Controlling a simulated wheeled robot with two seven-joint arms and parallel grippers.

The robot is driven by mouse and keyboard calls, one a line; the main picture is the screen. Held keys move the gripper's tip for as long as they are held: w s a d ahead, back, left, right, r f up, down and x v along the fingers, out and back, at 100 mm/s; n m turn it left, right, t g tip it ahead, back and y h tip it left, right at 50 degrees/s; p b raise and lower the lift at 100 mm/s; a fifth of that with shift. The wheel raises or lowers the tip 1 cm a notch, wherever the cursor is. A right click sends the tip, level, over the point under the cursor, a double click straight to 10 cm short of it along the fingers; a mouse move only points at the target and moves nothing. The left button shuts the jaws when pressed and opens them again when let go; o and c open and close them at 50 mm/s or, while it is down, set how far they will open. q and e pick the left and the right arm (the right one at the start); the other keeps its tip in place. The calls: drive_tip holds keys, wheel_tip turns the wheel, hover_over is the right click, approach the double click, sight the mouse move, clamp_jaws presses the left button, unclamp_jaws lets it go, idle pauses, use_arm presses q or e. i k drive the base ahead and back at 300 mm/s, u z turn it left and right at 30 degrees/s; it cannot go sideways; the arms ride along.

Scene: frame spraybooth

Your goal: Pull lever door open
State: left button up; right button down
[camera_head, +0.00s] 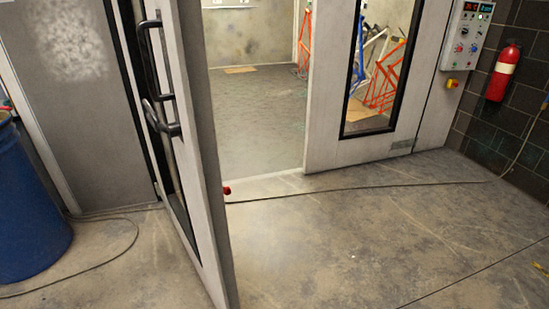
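The grey door (205,170) stands swung open toward me at the left of the doorway, seen nearly edge-on. A black pull handle (153,60) and, just below it, a dark lever (160,122) are on its left-hand face. A dark-framed glass panel shows on that same face. The doorway (258,120) beside it is clear and shows the booth floor within. Neither of my grippers is in the head view, and nothing is seen touching the door or the lever.
A blue barrel (30,205) stands at the far left. A hose or cable (380,187) lies across the floor before the doorway. A control panel (467,35) and a red fire extinguisher (502,72) are at the right wall.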

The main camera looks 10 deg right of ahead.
sight(173, 31)
drive_tip(key=z, duration=0.3)
drive_tip(key=i, duration=0.8)
drive_tip(key=u, duration=0.6)
drive_tip(key=i, duration=0.55)
drive_tip(key=u, duration=0.55)
